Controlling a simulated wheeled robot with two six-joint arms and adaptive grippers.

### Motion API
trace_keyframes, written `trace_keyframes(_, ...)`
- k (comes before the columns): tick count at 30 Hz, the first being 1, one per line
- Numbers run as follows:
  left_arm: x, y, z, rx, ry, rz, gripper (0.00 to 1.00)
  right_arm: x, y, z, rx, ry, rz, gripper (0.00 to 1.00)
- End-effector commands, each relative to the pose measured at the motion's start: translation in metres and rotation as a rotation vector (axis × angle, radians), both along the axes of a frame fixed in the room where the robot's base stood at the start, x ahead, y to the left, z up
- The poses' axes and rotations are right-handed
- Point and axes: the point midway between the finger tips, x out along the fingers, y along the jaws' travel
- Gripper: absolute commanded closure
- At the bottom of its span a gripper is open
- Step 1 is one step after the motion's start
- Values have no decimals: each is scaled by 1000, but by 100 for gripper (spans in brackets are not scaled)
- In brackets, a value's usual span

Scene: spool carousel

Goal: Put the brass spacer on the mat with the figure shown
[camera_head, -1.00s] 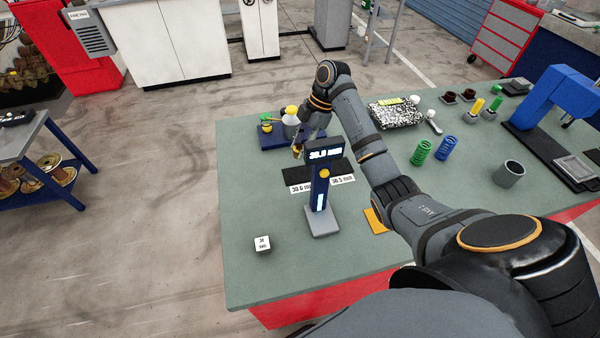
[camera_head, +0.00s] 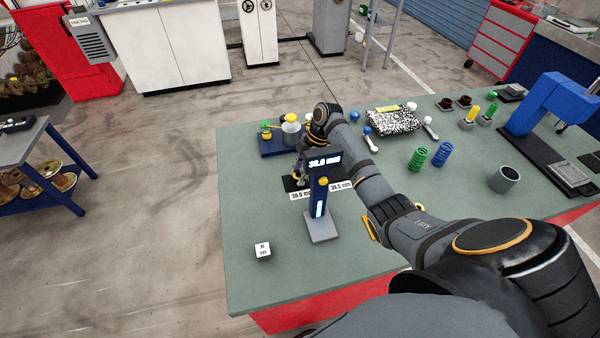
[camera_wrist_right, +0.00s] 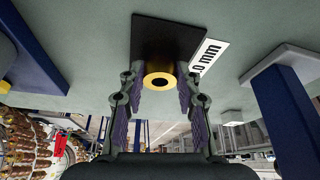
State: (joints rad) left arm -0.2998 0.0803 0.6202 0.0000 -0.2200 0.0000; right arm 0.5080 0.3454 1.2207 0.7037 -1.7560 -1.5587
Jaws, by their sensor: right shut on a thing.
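The brass spacer (camera_wrist_right: 148,82), a gold ring with a dark hole, sits between the fingers of my right gripper (camera_wrist_right: 160,88) in the right wrist view. The gripper is shut on it. A black mat (camera_wrist_right: 165,40) labelled ".0 mm" lies just beyond the spacer; I cannot tell whether they touch. In the head view my right gripper (camera_head: 299,175) is low behind the gauge, over the left black mat (camera_head: 290,184), whose label (camera_head: 301,195) appears to read 30.0 mm. The right label (camera_head: 341,185) appears to read 30.5 mm. The gauge display (camera_head: 324,161) appears to show 30.0 mm. My left gripper is out of view.
The blue gauge column (camera_head: 319,205) stands close in front of my right gripper. A blue tray (camera_head: 272,146) with a yellow-topped jar is behind it. A white cube (camera_head: 262,250) lies front left. Green (camera_head: 418,159) and blue (camera_head: 442,154) springs and a grey cup (camera_head: 505,179) stand right.

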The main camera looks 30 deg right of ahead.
Motion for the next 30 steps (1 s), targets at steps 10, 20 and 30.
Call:
trace_keyframes(10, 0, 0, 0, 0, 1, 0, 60, 0, 0, -1, 0, 1, 0, 44)
trace_keyframes(20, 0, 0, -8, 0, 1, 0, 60, 0, -10, 21, -3, -4, -1, 44)
trace_keyframes(30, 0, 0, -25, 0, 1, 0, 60, -2, -39, 97, 0, -2, -1, 44)
